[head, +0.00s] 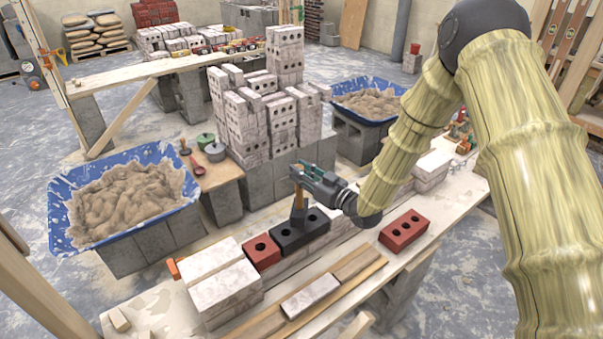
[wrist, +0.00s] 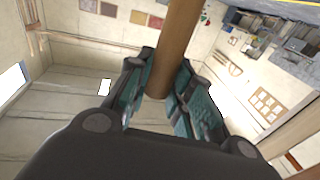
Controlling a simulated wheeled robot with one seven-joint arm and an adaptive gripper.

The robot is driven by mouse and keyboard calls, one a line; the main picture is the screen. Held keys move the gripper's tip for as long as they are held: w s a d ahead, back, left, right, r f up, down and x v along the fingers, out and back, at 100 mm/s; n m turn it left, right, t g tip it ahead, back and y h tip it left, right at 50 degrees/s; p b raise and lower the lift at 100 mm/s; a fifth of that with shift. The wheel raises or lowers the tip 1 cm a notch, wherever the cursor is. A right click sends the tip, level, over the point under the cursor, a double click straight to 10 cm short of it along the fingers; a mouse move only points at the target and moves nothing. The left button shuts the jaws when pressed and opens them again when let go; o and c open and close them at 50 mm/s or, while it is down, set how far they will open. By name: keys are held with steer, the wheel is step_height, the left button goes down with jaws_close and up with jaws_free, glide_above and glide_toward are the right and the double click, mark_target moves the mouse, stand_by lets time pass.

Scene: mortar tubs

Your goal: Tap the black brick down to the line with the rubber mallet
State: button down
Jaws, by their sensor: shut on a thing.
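The black brick (head: 299,238) lies in the course on the bench, with dark round holes in its top. A red brick (head: 261,249) sits against its left end. My gripper (head: 298,178) is above the black brick, shut on the wooden handle of the mallet (head: 299,198). The handle points down and the dark mallet head is low over the brick's top; I cannot tell whether they touch. In the wrist view the handle (wrist: 178,45) passes between the teal finger pads of my gripper (wrist: 163,90). I cannot make out the line.
A loose red brick (head: 404,230) lies on the bench to the right. Pale blocks (head: 222,280) stand at the left end. Tall stacked bricks (head: 262,115) rise behind. Blue mortar tubs (head: 62,215) (head: 398,88) stand at left and back right.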

steer(key=shift+r+b, duration=0.35)
steer(key=shift+b, duration=0.1)
stand_by(0.7)
steer(key=shift+w+f+b, duration=0.1)
steer(key=shift+f+b, duration=0.25)
steer(key=shift+b, duration=0.1)
steer(key=shift+f, duration=0.1)
